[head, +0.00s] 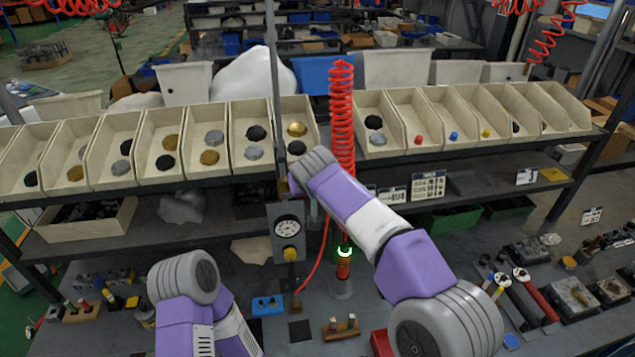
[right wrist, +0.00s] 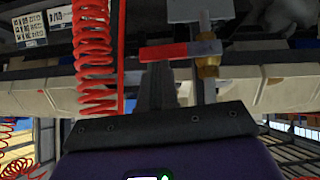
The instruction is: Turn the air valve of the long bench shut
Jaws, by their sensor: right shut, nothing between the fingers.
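The air valve shows in the right wrist view, with a brass body (right wrist: 208,66) on a vertical pipe and a red lever (right wrist: 165,52) lying crosswise to that pipe. The lever has a grey section near the valve body. My right gripper (right wrist: 156,72) is shut and empty, its tips right by the red end of the lever; I cannot tell whether they touch. In the head view my right arm hides the valve lever and this gripper. A pressure gauge box (head: 287,228) hangs on the post just below. My left gripper is out of view; only its arm shows at lower left.
A red coiled hose (head: 342,110) hangs close beside the post and also shows in the right wrist view (right wrist: 92,50). A row of beige bins (head: 178,135) stands on the shelf behind. Tools and small blocks lie on the bench (head: 390,310).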

